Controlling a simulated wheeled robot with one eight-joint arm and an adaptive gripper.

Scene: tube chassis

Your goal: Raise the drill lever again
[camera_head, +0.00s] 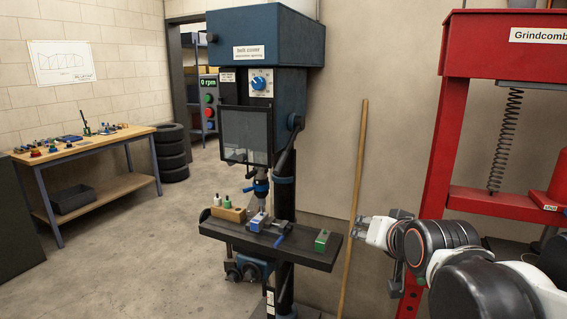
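The blue drill press (265,38) stands in the middle of the view, its display (208,83) reading "0 rpm". The drill lever (287,150) is a dark bar on the right side of the drill head. It runs from a hub beside the head down and slightly left, with its lower end in front of the column. My gripper (361,229) is to the right of the drill table, below and right of the lever and apart from it. It points left. Its fingers are too small to tell whether they are open or shut.
The drill table (215,230) bears a vise (259,221), a wooden block (229,214) and a green block (322,240). A wooden pole (356,175) leans by the wall near my gripper. A red press (447,130) stands right. A workbench (135,135) stands left beyond open floor.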

